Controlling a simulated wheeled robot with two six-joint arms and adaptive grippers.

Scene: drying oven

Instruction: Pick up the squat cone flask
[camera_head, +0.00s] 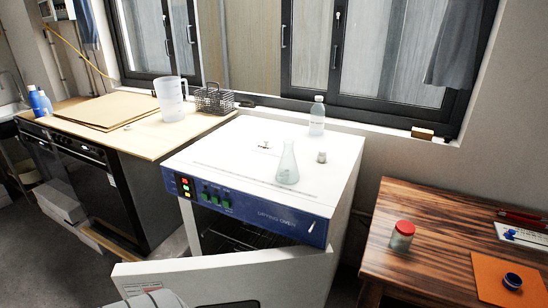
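The squat cone flask (287,168) is clear, pale glass with a wide base and a narrow neck. It stands upright on the white top of the drying oven (225,160), near the front edge and right of the middle. Nothing touches it. No gripper fingers show in the head view, so I cannot see either gripper's place or opening. A grey rounded part at the bottom edge, left of centre, seems to be mine.
The oven door (230,278) hangs open in front. A red-lidded jar (402,236) stands on the wooden table (440,215) at right.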

